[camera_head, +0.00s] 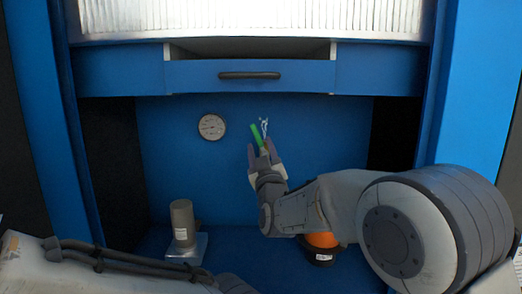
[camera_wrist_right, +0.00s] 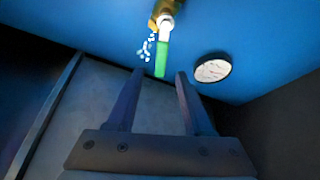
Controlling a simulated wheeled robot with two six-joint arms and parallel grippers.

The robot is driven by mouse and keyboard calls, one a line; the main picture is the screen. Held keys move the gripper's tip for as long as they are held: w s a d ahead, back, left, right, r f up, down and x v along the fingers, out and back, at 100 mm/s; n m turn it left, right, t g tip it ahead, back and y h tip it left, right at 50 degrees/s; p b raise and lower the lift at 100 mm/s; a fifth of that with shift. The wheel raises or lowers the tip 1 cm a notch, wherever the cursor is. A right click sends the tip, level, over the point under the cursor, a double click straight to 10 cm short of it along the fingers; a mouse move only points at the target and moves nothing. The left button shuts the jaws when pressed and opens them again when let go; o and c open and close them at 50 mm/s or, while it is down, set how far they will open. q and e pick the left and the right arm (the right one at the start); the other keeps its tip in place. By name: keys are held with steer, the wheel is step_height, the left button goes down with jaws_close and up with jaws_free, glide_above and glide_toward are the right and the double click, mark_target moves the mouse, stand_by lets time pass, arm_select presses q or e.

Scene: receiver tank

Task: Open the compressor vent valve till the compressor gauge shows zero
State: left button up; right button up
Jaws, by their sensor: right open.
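The valve's green handle (camera_head: 256,134) stands out from the blue back wall, tilted a little left. In the right wrist view the green handle (camera_wrist_right: 162,58) hangs from a white stem and a brass body (camera_wrist_right: 165,9). White specks like escaping spray (camera_head: 264,125) show beside it. The round white gauge (camera_head: 212,127) is on the wall left of the valve in the head view; its needle is too small to read. My right gripper (camera_head: 262,148) is open, its fingertips just short of the handle or around its end; I cannot tell contact. My left gripper is out of view.
A drawer (camera_head: 250,75) with a dark handle runs above the recess. A grey cylinder (camera_head: 183,222) stands on a pale block at lower left. An orange item with a dark base (camera_head: 322,240) is partly behind my right arm. Dark side walls bound the recess.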

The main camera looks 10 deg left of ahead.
steer(key=shift+s, duration=0.2)
steer(key=shift+f, duration=0.1)
steer(key=s+f+g, duration=1.2)
steer(key=s+f, duration=0.5)
steer(key=s, duration=0.1)
steer(key=s+d+f+g+h, duration=0.25)
steer(key=s+d, duration=0.25)
steer(key=s, duration=0.3)
steer(key=s+d+f+m+g+h, duration=0.1)
steer(key=s+d+f+g, duration=0.25)
steer(key=s, duration=0.35)
steer(key=s+d+f+g+h, duration=0.25)
steer(key=s+d+f, duration=0.2)
steer(key=s, duration=0.35)
step_height(320, 180, up, 34)
steer(key=s+d+p, duration=0.1)
steer(key=d+p, duration=0.1)
steer(key=p, duration=3.2)
steer(key=shift+s+g, duration=0.25)
steer(key=shift+g, duration=0.1)
